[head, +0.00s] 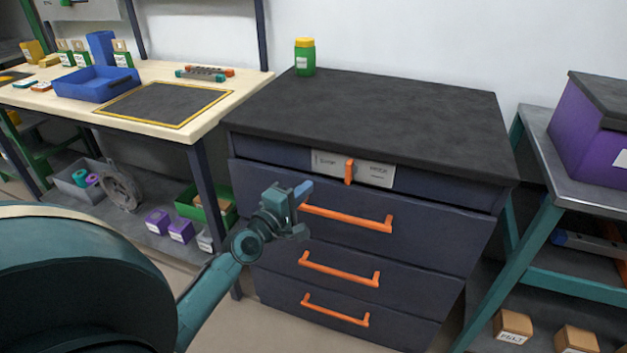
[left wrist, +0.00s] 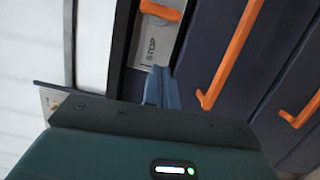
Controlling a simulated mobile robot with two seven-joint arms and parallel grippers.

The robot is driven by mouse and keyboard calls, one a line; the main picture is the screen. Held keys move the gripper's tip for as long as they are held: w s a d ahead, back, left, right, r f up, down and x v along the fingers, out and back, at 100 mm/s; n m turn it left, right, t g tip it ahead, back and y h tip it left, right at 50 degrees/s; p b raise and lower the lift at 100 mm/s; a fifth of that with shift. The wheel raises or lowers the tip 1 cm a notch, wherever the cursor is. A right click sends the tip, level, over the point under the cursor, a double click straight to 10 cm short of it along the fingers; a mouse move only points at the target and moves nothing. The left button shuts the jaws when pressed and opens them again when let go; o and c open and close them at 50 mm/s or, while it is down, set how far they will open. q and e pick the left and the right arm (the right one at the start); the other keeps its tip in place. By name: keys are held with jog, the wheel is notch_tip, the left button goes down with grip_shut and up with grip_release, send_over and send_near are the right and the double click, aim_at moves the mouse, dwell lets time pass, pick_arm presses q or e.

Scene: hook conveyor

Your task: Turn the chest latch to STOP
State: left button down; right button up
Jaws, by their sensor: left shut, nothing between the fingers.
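The chest latch (head: 349,172) is a short orange lever standing upright at the middle of a pale label plate (head: 375,174) on the top front of the dark chest. In the left wrist view the latch (left wrist: 162,11) lies across the plate at the top edge, partly cut off. The word STOP (left wrist: 152,48) reads on the plate's end nearer my gripper, the left side in the head view. My left gripper (head: 304,188) is shut and empty, in front of the chest, left of the latch and apart from it. Its blue fingertips (left wrist: 160,88) point toward the STOP end. My right gripper is not in view.
The chest (head: 375,115) has three drawers with orange bar handles; the top handle (head: 347,218) is just below the gripper's level. A green jar (head: 305,57) stands on the chest top. A workbench (head: 215,110) is at left and a teal-legged table (head: 565,140) at right.

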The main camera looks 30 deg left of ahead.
pick_arm(q)
jog(key=s, duration=0.4)
jog(key=shift+s, duration=0.35)
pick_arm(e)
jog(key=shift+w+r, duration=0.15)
pick_arm(q)
jog(key=shift+a, duration=0.1)
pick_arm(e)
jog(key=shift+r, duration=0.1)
